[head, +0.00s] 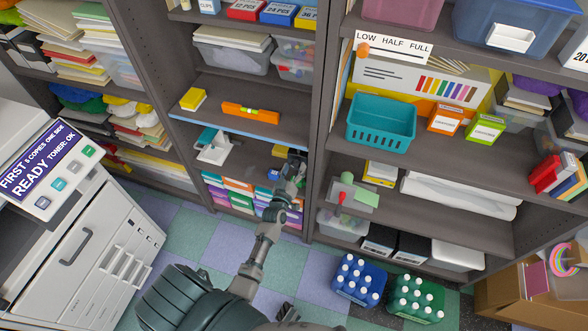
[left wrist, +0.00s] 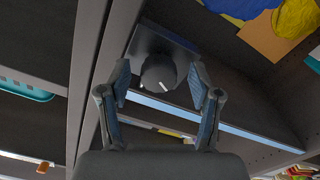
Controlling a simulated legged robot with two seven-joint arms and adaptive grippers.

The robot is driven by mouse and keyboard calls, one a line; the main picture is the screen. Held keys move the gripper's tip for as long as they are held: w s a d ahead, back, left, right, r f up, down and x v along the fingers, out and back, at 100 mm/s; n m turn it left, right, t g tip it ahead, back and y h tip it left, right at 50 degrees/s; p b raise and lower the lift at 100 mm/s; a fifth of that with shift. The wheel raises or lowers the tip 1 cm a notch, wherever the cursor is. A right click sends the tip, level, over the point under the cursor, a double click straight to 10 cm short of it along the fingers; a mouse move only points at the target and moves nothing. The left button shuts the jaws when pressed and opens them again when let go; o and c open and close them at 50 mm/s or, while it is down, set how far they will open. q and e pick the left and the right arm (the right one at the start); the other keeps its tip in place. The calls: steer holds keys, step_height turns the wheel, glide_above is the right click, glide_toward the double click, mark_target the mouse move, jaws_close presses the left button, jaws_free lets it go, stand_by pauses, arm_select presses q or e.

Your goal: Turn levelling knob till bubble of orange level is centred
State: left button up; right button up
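The orange level (head: 250,112) lies on the middle shelf (head: 215,103), whose front edge is light blue. Its bubble is too small to make out. The levelling knob (left wrist: 158,74) is dark and round with a white mark, on a dark square block in the left wrist view. My left gripper (left wrist: 160,82) is open, with one finger on each side of the knob and a gap visible on both sides. In the head view my left gripper (head: 293,165) is by the upright at the shelf's right end, and I cannot make out the knob there. My right gripper is not in view.
A yellow block (head: 193,99) sits left of the level. The dark upright (head: 322,110) stands close beside my left gripper. A teal basket (head: 382,122) is on the shelf to the right. A copier (head: 85,240) stands at the left. Blue (head: 359,281) and green (head: 416,299) bottle crates are on the floor.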

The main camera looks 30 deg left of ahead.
arm_select(q)
steer(key=v, duration=1.2)
steer(key=shift+f, duration=0.2)
